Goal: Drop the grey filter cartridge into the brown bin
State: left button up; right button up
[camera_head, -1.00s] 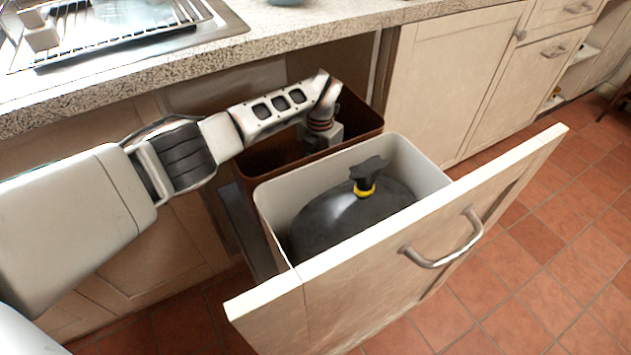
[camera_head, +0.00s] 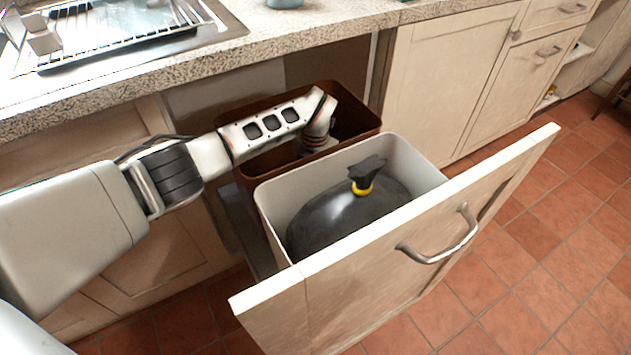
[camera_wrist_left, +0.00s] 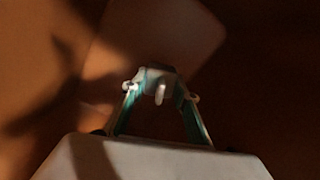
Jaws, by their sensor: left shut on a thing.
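The brown bin (camera_head: 352,97) stands in the pulled-out drawer, behind a white bin. My left arm reaches over its rim and my left gripper points down inside it; the fingers are hidden in the head view. In the left wrist view my left gripper (camera_wrist_left: 160,92) is shut on the grey filter cartridge (camera_wrist_left: 155,76), a small dim grey piece between the fingertips. Brown surfaces, likely the bin's walls and floor, surround it there. The cartridge does not show in the head view. My right gripper is not in view.
The white bin (camera_head: 412,160) in front holds a full black bag (camera_head: 335,220) with a yellow tie. The drawer front (camera_head: 370,275) with its handle stands open. The speckled counter (camera_head: 290,42) with a sink rack runs above and behind the bins.

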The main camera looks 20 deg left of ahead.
pick_arm(q)
jog(key=shift+f, duration=0.2)
jog(key=o, duration=1.2)
jog(key=shift+r, duration=0.1)
